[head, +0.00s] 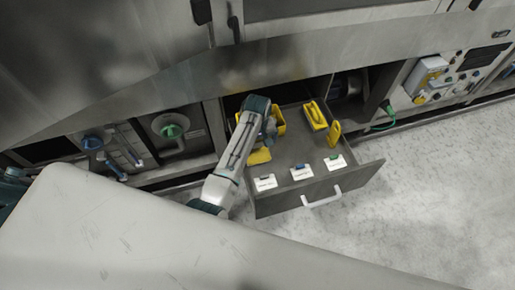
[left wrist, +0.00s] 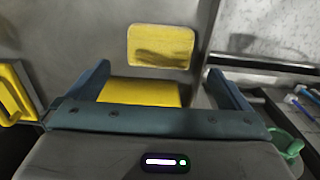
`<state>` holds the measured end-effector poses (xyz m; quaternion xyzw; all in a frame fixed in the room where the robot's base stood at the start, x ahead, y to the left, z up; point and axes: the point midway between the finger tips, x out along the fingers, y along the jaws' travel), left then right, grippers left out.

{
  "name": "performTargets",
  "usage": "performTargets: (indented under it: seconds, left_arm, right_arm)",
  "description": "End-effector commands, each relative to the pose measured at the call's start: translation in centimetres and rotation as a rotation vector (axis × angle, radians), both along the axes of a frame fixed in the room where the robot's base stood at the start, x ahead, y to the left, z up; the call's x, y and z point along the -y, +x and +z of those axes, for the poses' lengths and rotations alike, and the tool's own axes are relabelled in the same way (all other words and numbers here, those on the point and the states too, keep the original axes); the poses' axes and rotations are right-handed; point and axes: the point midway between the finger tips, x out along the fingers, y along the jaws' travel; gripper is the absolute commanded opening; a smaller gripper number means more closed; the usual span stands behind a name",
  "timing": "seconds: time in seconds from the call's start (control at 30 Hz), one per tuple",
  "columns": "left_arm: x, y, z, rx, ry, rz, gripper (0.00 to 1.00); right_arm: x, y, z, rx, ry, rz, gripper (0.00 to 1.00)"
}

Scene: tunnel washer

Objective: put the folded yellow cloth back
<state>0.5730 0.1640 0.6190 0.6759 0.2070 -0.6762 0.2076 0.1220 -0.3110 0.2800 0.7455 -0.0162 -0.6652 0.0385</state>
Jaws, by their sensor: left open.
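The folded yellow cloth (head: 259,156) lies flat in the near left part of the open drawer (head: 325,186). In the left wrist view the cloth (left wrist: 160,47) is a rounded rectangle beyond the fingertips, partly in shadow and apart from them. My left gripper (head: 268,130) is over a yellow box (head: 281,122) at the back left of the drawer. In the left wrist view my left gripper (left wrist: 159,76) is open, with a yellow surface (left wrist: 140,92) showing between its fingers. My wrist hides much of the box. My right gripper is not in view.
A yellow holder (head: 316,115) and a small upright yellow piece (head: 334,133) stand right in the drawer. White cards (head: 301,173) line its front above the handle (head: 322,198). A green valve (head: 172,130) is on the left machine panel. Clear floor (head: 430,160) lies right.

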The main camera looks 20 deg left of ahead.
Motion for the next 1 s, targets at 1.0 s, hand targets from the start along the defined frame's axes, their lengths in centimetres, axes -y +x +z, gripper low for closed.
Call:
performTargets:
  seconds: [1.0]
  left_arm:
    - [-0.5, -0.7, 4.4, 0.005, 0.003, -0.007, 1.0]
  right_arm:
    - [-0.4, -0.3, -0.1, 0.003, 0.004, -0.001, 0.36]
